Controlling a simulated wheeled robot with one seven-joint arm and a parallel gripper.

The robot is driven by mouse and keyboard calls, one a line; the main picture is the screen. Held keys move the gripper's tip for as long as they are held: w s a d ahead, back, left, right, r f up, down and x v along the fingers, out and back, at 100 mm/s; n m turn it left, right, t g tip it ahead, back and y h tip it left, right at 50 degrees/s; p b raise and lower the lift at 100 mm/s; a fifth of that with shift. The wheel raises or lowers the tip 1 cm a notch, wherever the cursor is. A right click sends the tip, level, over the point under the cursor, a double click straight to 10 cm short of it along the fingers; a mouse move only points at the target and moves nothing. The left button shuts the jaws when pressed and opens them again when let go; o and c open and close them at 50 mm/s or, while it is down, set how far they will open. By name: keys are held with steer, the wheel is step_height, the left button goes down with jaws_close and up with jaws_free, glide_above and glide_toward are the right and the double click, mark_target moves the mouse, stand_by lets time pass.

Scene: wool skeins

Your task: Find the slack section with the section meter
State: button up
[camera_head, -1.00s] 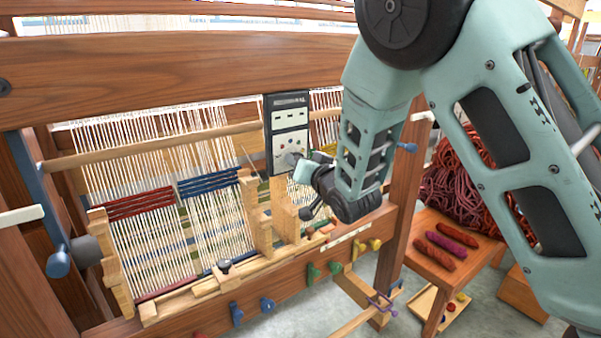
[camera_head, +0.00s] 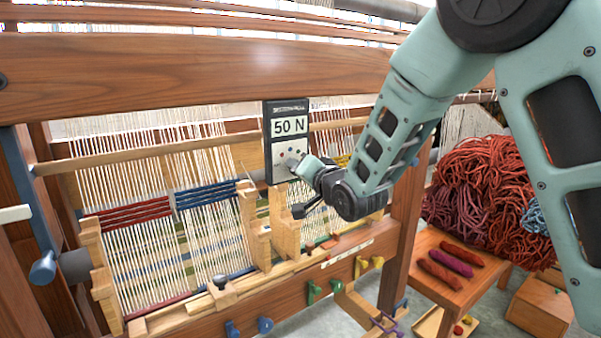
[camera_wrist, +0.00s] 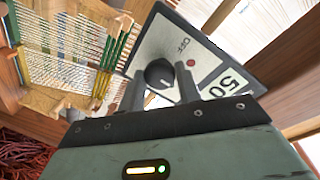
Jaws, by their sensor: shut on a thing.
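The section meter (camera_head: 287,143), a dark upright box with a grey face, stands in front of the loom's warp. Its display reads "50 N". In the wrist view its face (camera_wrist: 207,58) shows an "OFF" mark, a red dot and part of the "50". My gripper (camera_wrist: 160,84) is at the lower part of this face, shut on the meter's dark round knob (camera_wrist: 159,73). The warp has a section with red bands (camera_head: 130,214) on the left and one with blue bands (camera_head: 205,191) beside it. The sections behind the meter are partly hidden.
A wooden beam (camera_head: 190,75) crosses above the meter. Wooden posts (camera_head: 284,220) stand close below it. Coloured pegs (camera_head: 314,291) line the front rail. At right are a small table (camera_head: 430,252) with several skeins and a heap of red wool (camera_head: 485,195).

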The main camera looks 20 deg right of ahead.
steer(key=o, duration=1)
steer(key=shift+c, duration=0.2)
steer(key=shift+s, duration=0.15)
steer(key=b+v, duration=1.1)
steer(key=v, duration=0.6)
steer(key=shift+s, duration=0.1)
